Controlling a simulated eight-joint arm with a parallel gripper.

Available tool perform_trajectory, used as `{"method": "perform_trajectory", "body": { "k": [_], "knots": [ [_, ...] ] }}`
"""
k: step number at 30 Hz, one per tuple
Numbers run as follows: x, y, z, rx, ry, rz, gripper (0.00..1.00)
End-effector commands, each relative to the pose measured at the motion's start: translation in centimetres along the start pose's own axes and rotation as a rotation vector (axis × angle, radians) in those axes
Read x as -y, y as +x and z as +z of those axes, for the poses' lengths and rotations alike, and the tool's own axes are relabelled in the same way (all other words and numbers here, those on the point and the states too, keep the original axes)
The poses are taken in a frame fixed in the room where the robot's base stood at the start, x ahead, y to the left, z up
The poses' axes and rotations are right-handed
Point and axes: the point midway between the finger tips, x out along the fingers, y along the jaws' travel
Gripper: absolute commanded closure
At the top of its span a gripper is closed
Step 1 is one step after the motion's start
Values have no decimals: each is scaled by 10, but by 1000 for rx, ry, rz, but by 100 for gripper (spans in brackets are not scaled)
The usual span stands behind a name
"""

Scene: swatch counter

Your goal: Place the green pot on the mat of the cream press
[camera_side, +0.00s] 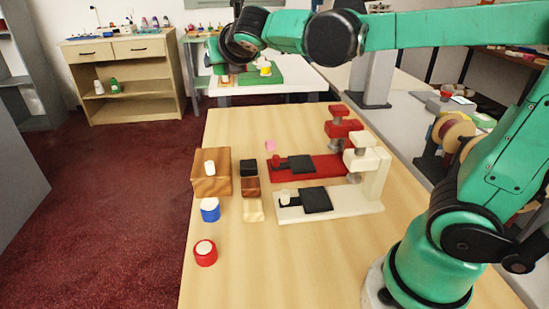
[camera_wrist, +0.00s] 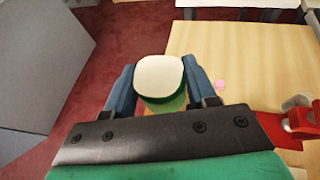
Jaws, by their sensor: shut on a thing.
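In the wrist view, my gripper (camera_wrist: 160,82) is shut on the green pot (camera_wrist: 166,99), which has a cream top. The pot sits between the two blue-grey fingers. In the side view my gripper (camera_side: 224,68) is high at the far end of the table, and the pot is hard to make out there. The cream press (camera_side: 348,204) stands on the table, well apart from my gripper. Its black mat (camera_side: 317,200) is bare, and a small pale knob (camera_side: 285,197) is at its left end.
A red press (camera_side: 284,174) with its own dark mat stands just behind the cream one. To the left are a wooden block (camera_side: 203,187) with a white-topped piece, a blue pot (camera_side: 210,212), a red pot (camera_side: 205,256) and small blocks (camera_side: 250,187). The front table area is clear.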

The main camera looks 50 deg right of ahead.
Motion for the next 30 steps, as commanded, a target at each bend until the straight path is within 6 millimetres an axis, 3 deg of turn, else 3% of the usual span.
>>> {"method": "perform_trajectory", "body": {
  "k": [3, 10, 24, 30],
  "knots": [
    [-18, -24, -9, 7, -41, 98, 100],
    [-30, -42, -16, 14, -70, 170, 100],
    [-29, -41, -16, 13, -67, 165, 100],
    [-11, -14, -5, 5, -26, 60, 100]
  ]
}}
